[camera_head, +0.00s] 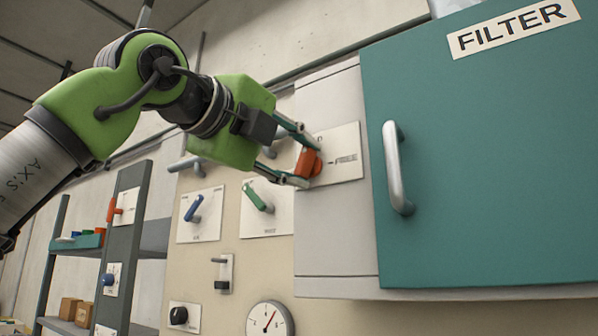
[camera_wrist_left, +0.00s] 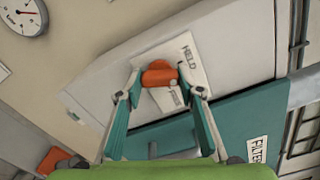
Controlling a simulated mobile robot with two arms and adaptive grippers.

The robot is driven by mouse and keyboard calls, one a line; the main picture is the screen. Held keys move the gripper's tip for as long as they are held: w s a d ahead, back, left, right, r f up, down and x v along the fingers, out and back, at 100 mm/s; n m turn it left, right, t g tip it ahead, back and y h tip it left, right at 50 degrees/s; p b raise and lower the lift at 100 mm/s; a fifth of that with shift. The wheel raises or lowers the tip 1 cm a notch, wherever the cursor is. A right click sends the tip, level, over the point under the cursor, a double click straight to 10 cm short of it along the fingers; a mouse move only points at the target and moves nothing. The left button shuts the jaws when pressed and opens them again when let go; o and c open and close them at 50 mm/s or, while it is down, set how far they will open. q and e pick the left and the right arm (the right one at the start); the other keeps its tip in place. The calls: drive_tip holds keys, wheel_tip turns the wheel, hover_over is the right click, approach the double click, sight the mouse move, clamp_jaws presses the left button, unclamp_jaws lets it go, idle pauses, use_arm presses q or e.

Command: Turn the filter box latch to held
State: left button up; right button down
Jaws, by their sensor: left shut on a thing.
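The filter box latch (camera_head: 309,164) is an orange-red handle on a white plate (camera_head: 346,158) on the grey side of the filter box. My left gripper (camera_head: 306,162) is shut on the latch, one finger on each side. In the left wrist view the latch (camera_wrist_left: 159,75) lies crosswise between the fingertips. The plate there (camera_wrist_left: 203,72) reads HELD on one side and apparently FREE on the other, partly covered. I cannot tell exactly which word the latch points to. My right gripper is not in view.
The filter box has a teal door (camera_head: 480,180) with a metal handle (camera_head: 396,168) right of the latch. Blue (camera_head: 194,207) and green (camera_head: 258,196) levers and a round gauge (camera_head: 269,320) sit on the panel below. A grey shelf (camera_head: 125,240) stands at left.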

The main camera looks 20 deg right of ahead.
use_arm(q)
drive_tip(key=shift+n+b, duration=0.95)
drive_tip(key=shift+n, duration=1.25)
drive_tip(key=o, duration=1.1)
drive_tip(key=shift+a, duration=0.1)
drive_tip(key=v, duration=1.1)
drive_tip(key=shift+s+a, duration=0.3)
